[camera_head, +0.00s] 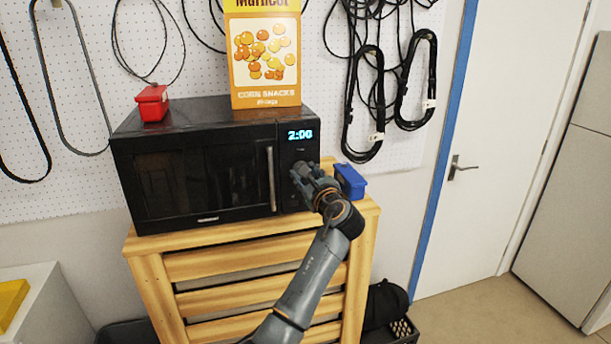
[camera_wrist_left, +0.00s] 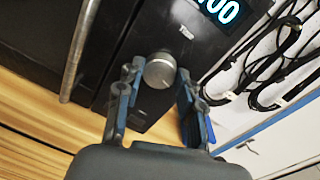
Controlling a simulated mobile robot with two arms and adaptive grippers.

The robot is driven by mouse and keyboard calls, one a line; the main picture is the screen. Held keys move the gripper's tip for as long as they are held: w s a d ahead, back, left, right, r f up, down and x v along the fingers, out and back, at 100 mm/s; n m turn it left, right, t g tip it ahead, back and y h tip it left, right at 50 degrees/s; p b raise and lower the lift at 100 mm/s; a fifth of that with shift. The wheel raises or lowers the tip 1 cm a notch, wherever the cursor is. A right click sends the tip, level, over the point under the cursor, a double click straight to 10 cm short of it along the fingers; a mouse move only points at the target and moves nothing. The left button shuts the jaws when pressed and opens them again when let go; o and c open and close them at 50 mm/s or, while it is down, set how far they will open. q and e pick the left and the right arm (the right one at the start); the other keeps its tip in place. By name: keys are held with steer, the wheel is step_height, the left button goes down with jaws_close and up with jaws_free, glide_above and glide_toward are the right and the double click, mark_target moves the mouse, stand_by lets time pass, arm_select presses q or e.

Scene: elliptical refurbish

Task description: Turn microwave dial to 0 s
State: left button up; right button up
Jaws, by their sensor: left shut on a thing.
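The black microwave (camera_head: 205,165) stands on a wooden stand, its door closed. Its lit display (camera_head: 300,135) reads 2:00 and is partly cut off in the left wrist view (camera_wrist_left: 222,10). The round silver dial (camera_wrist_left: 159,71) is on the panel below the display. My left gripper (camera_head: 304,176) is at the panel's lower part, shut on the dial, with one finger on each side of it in the left wrist view (camera_wrist_left: 158,88). In the head view the gripper hides the dial. My right gripper is not in view.
The door handle (camera_head: 271,178) is just left of the panel. A blue box (camera_head: 350,181) sits close right of the gripper on the wooden stand (camera_head: 150,243). A corn snacks box (camera_head: 265,60) and a red box (camera_head: 152,103) stand on the microwave. Cables hang behind.

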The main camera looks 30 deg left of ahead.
arm_select(q)
steer(key=shift+s+a+f+n+t+h+b, duration=0.1)
steer(key=shift+n+t+h+b, duration=0.2)
steer(key=shift+n+b, duration=3.5)
steer(key=shift+s+f+n+t+h+b, duration=0.1)
steer(key=shift+n+h+b, duration=0.8)
steer(key=shift+n, duration=5.3)
steer(key=shift+r+y+b, duration=0.1)
steer(key=shift+y+b, duration=0.3)
steer(key=shift+b, duration=0.15)
steer(key=o, duration=1.2)
steer(key=shift+c, duration=0.2)
steer(key=f+v, duration=0.1)
steer(key=v, duration=1.1)
steer(key=shift+r, duration=0.4)
